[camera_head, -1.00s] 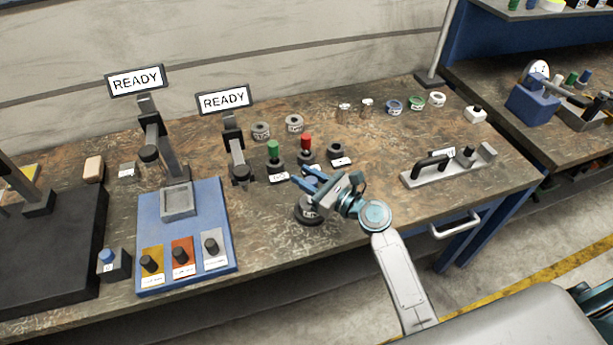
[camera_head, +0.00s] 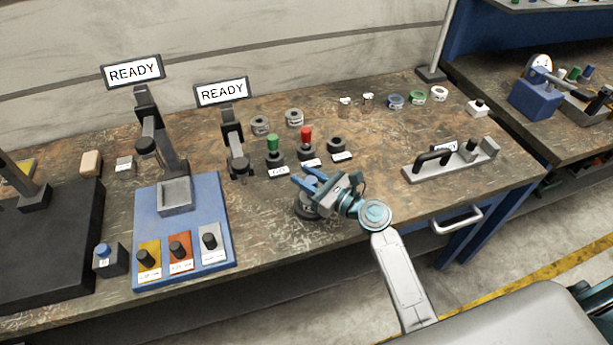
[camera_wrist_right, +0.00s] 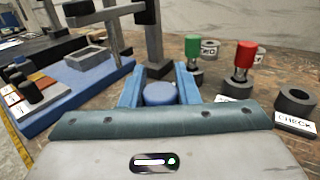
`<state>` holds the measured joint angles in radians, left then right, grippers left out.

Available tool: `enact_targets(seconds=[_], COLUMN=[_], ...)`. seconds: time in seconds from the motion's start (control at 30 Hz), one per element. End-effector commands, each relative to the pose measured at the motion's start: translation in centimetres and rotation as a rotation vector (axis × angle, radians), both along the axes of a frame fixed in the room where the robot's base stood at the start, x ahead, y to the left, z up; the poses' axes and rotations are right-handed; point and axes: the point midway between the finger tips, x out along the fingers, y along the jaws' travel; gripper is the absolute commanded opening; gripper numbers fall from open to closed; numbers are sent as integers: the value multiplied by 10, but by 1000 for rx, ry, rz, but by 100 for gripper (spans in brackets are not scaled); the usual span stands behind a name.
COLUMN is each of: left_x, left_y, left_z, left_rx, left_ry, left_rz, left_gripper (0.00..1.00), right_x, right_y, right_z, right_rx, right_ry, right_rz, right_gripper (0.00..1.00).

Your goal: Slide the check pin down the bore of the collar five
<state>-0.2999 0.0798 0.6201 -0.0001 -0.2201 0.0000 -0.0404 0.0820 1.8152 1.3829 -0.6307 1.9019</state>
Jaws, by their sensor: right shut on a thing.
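My right gripper (camera_head: 309,183) is shut on the blue-headed check pin (camera_wrist_right: 160,93), whose round head sits between the blue fingers in the right wrist view. The pin's lower part is hidden there, and in the head view the fingers cover the pin. Below the gripper, a grey collar (camera_head: 301,199) stands on a dark round base (camera_head: 307,213) near the table's front edge. The gripper hides much of it, so I cannot tell how deep the pin sits in the bore. The dark holder labelled CHECK (camera_head: 336,146) is empty. My left gripper is not in view.
Green-handled (camera_head: 272,146) and red-handled (camera_head: 306,138) gauges stand in holders just behind. Loose grey collars (camera_head: 260,125) lie farther back. A READY stand (camera_head: 237,160) and blue panel (camera_head: 220,255) are to the left. A grey bar fixture (camera_head: 440,170) lies to the right.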

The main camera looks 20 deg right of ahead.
Motion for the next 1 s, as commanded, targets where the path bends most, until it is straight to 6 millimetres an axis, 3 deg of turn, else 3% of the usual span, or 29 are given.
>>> enact_targets(seconds=[0.23, 0.27, 0.37, 0.77, 1.0], left_x=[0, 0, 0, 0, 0], left_y=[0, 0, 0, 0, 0], left_z=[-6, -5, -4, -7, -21], left_rx=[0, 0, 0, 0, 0], left_ry=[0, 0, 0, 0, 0], left_rz=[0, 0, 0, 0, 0], left_gripper=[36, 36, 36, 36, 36], right_x=[0, 0, 0, -7, -44], right_y=[0, 0, 0, -5, -32], right_z=[-7, -5, -5, -8, -11], right_rx=[1, 1, 1, -2, -7], right_ry=[0, 0, 0, 1, 1], right_rz=[0, 0, 0, -1, 1], right_gripper=[0, 34, 54, 54, 54])
